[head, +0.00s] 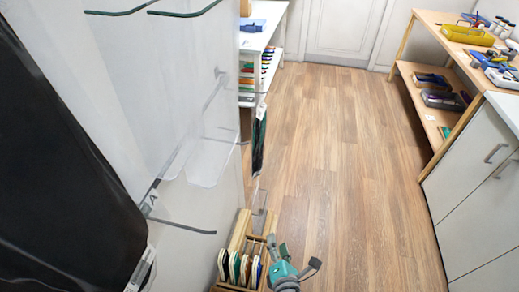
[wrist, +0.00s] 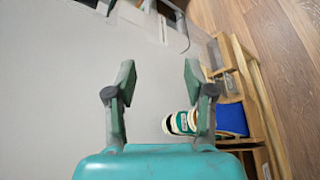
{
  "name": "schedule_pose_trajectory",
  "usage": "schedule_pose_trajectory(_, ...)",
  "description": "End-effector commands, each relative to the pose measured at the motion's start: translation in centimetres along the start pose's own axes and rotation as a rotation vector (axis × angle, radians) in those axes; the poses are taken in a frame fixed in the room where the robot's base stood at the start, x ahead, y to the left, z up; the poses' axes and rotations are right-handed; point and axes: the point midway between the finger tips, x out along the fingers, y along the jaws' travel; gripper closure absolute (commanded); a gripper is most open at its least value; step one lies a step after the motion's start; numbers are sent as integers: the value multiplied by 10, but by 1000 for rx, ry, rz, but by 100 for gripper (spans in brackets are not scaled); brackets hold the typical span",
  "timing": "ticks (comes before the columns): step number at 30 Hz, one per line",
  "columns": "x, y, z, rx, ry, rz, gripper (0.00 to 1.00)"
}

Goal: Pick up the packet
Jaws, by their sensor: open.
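My gripper (wrist: 160,72) is open and empty in the wrist view, its two green-grey fingers well apart with a plain pale grey surface behind them. It also shows at the bottom of the head view (head: 295,256), by the wooden rack. A thin dark packet-like item (head: 259,142) with a greenish edge hangs upright by the clear panel in the head view, seen nearly edge-on and apart from my gripper. In the wrist view a small white, green and black item (wrist: 181,122) lies partly behind the right finger. I cannot tell whether it is a packet.
A wooden rack (head: 238,268) with several upright slats stands beside my gripper. Metal hooks (head: 184,228) stick out from the white panel (head: 190,120) at left. A workbench (head: 432,68) with tools and a white cabinet (head: 478,185) line the right. The wooden floor (head: 345,170) between is clear.

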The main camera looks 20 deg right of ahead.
Motion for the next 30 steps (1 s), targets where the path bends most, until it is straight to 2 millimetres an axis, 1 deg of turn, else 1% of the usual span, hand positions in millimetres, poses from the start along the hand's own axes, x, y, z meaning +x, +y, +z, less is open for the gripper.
schedule_pose_trajectory(1,15,16,1,-79,-33,7,47)
schedule_pose_trajectory(3,32,35,4,-199,-84,0,47)
schedule_pose_trajectory(5,44,54,8,-300,-129,-7,47)
schedule_pose_trajectory(6,52,66,10,-364,-162,-15,47)
schedule_pose_trajectory(10,73,110,20,-559,-268,-51,47)
schedule_pose_trajectory(12,79,133,25,-646,-320,-77,47)
schedule_pose_trajectory(15,85,160,31,-743,-381,-112,47)
schedule_pose_trajectory(18,87,176,36,-805,-421,-142,47)
schedule_pose_trajectory(21,89,186,39,-836,-441,-158,47)
schedule_pose_trajectory(25,100,188,46,-845,-448,-166,47)
schedule_pose_trajectory(30,123,188,58,-843,-447,-166,47)
